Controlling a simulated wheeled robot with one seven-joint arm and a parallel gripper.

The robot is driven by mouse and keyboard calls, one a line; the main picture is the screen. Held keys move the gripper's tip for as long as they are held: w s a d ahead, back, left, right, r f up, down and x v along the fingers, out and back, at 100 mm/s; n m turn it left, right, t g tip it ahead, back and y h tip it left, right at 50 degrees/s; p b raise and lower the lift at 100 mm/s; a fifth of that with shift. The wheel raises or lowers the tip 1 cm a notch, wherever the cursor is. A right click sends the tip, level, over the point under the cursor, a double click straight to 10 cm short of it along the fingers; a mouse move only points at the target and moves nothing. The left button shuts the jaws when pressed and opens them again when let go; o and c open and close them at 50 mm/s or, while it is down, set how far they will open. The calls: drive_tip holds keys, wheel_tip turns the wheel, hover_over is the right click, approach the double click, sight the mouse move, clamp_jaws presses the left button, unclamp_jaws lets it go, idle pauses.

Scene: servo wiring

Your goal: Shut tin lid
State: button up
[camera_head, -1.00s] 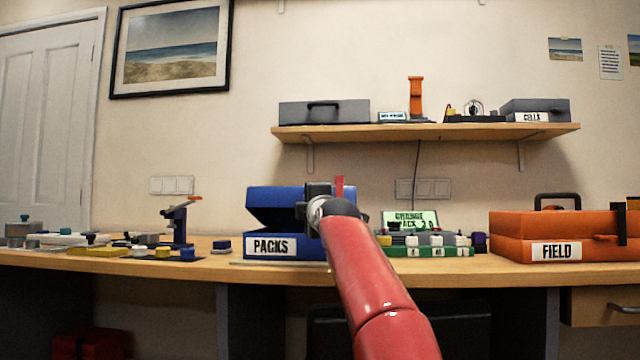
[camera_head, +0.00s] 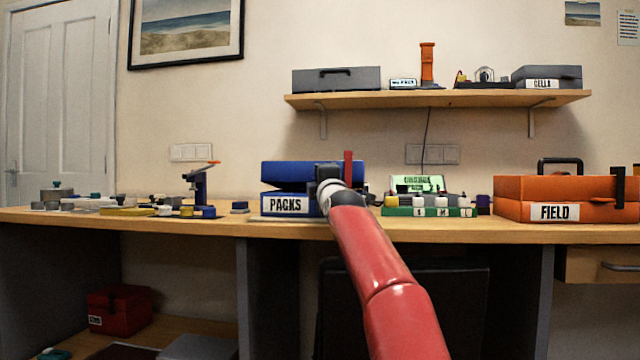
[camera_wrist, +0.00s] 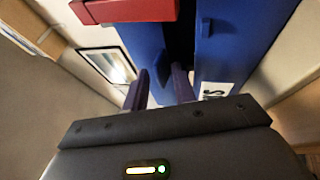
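The blue tin (camera_head: 262,207) labelled PACKS stands on the workbench. Its lid (camera_head: 300,173) is partly raised, with a narrow dark gap above the body. My gripper (camera_head: 326,184) is at the tin's front right, by the lid edge. In the wrist view the two fingers of my gripper (camera_wrist: 160,80) stand apart, close to the tin's front. The lid (camera_wrist: 130,45) lies left of the dark gap there, and the labelled body (camera_wrist: 235,45) lies right of it. Whether the fingers touch the lid is unclear. My arm hides the tin's right end.
A green tray (camera_head: 425,212) with small parts and a lit display (camera_head: 417,184) are right of the tin. An orange case (camera_head: 510,205) labelled FIELD stands farther right. A shelf (camera_head: 440,99) hangs above.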

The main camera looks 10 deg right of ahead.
drive_tip(key=o, duration=0.4)
drive_tip(key=shift+f, duration=0.1)
drive_tip(key=shift+b+v, duration=0.55)
drive_tip(key=shift+v, duration=3.3)
